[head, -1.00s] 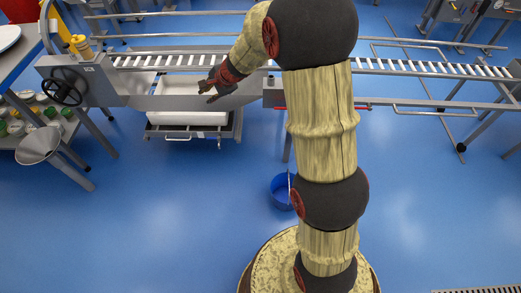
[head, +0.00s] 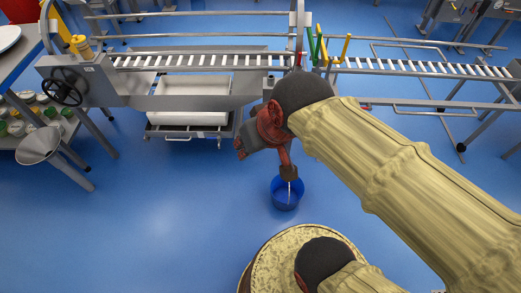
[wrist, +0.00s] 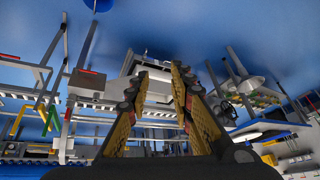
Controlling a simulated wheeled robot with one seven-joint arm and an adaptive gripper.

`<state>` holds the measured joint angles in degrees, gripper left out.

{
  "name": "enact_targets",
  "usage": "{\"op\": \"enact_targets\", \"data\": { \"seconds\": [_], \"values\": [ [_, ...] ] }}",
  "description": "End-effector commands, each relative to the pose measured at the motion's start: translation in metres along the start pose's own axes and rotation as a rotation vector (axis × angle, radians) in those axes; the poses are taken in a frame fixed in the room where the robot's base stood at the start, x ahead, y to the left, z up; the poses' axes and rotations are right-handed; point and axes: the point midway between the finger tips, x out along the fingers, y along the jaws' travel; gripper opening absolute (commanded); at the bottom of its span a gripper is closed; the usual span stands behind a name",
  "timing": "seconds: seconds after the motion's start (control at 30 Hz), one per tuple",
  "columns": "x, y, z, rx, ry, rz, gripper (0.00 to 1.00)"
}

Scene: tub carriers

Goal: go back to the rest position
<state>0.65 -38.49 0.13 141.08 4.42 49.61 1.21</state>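My gripper (head: 240,149) hangs in front of the conveyor, to the left of my thick bent arm, with its tips toward the left. It is up and left of the blue bucket in the picture. In the wrist view both fingers of my gripper (wrist: 160,76) stand apart with nothing between them. The white tub (head: 188,118) sits under the conveyor on a low wheeled carrier (head: 180,133), apart from my gripper. Part of my wrist hides the area above the bucket.
A funnel (head: 38,146) hangs at left. Floor at left front is clear.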

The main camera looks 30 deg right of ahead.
Motion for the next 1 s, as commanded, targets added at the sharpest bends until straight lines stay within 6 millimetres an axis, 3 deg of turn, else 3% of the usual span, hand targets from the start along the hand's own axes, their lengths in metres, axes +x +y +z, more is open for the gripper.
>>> {"op": "enact_targets", "data": {
  "seconds": [0.1, 0.23, 0.5, 0.73, 1.0],
  "values": [
    [-0.008, 0.01, 0.017, -0.059, 0.008, 0.038, 0.23],
    [-0.01, 0.014, 0.023, -0.083, 0.008, 0.054, 0.23],
    [-0.011, 0.014, 0.023, -0.083, 0.008, 0.054, 0.23],
    [-0.031, 0.012, 0.012, -0.082, 0.009, 0.054, 0.23],
    [-0.032, 0.012, 0.012, -0.082, 0.009, 0.054, 0.23]
  ]
}}
